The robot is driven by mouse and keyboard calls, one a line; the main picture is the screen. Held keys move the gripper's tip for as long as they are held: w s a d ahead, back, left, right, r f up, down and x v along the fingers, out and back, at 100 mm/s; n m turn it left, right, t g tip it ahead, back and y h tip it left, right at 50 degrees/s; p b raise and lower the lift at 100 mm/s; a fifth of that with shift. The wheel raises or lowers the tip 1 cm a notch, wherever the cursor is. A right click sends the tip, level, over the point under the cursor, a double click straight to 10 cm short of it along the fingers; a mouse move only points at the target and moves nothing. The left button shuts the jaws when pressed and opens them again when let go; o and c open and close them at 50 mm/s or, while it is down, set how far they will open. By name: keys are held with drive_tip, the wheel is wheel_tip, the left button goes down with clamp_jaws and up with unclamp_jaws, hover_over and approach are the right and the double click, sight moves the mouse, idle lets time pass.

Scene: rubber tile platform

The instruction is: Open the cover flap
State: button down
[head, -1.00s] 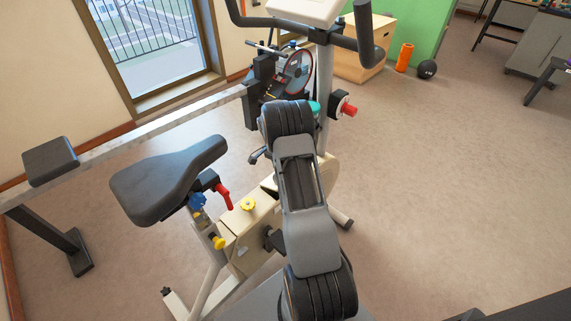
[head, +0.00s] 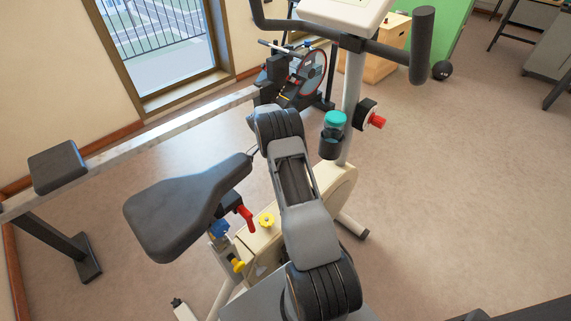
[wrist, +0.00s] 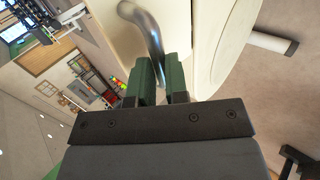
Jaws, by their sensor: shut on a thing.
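The exercise bike's cream housing (head: 338,195) shows beside my arm in the head view. In the wrist view, a cream panel (wrist: 185,22), which looks like the cover flap, carries a curved metal handle (wrist: 148,24). My gripper (wrist: 163,72) has its green fingers shut on this handle, one on either side of it. The handle's lower end is hidden between the fingers. How far the flap stands open is not clear. In the head view my arm hides the gripper, the handle and the flap.
The bike's saddle (head: 185,210) is close left of my arm. A teal-lidded bottle (head: 333,133) and the handlebar (head: 421,48) stand beyond. A red knob (head: 376,121) sticks out right of the post. The floor (head: 460,190) at right is clear.

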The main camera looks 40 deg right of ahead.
drive_tip(key=shift+w+a+f, duration=0.25)
drive_tip(key=shift+a+f, duration=0.05)
drive_tip(key=shift+f, duration=0.4)
drive_tip(key=shift+w+b, duration=0.15)
drive_tip(key=shift+b, duration=0.15)
drive_tip(key=shift+d, duration=0.1)
drive_tip(key=c, duration=1.4)
unclamp_jaws()
drive_tip(key=shift+o, duration=1.4)
drive_tip(key=shift+r, duration=0.15)
drive_tip(key=shift+w, duration=0.1)
drive_tip(key=shift+r, duration=0.1)
